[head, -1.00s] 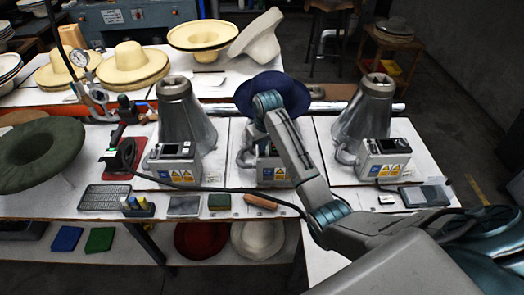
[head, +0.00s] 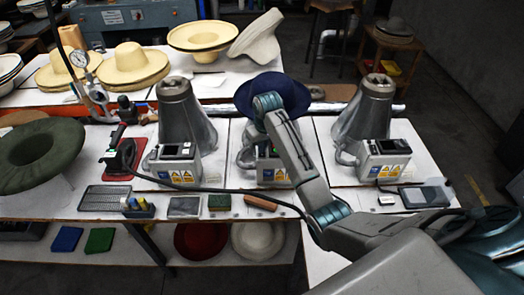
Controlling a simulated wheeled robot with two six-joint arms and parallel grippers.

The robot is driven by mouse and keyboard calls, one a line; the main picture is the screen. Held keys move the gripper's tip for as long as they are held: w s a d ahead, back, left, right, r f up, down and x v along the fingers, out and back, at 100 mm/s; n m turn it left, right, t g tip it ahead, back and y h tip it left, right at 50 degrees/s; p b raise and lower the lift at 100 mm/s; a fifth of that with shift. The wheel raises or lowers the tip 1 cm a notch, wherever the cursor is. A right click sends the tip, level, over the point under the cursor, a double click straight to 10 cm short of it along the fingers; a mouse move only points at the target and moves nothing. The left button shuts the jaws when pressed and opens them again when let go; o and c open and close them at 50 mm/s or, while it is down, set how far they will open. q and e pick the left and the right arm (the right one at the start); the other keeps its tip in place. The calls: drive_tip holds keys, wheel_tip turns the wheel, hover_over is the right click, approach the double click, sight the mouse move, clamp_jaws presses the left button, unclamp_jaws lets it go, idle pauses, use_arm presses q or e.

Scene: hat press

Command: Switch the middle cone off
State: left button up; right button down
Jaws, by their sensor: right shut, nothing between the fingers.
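The middle cone stands between two similar grey metal cones. A dark blue hat (head: 290,92) sits on it and hides its top, and my right arm hides much of its body. Its control box (head: 268,175) has a blue and yellow warning label at the front. The box's top panel and switch are largely covered by my arm. My right arm reaches in from the lower right. My right gripper (head: 262,130) is at the middle cone, just above and behind the box, mostly hidden by my arm. It is shut and empty. I cannot tell whether it touches the box. My left gripper is not in view.
The left cone (head: 184,118) and right cone (head: 366,108) flank the middle one, each with a control box. An iron (head: 122,155), a green hat (head: 35,155) and small tools lie to the left. A wooden-handled brush (head: 260,202) lies in front.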

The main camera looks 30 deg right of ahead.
drive_tip(key=shift+r, duration=3)
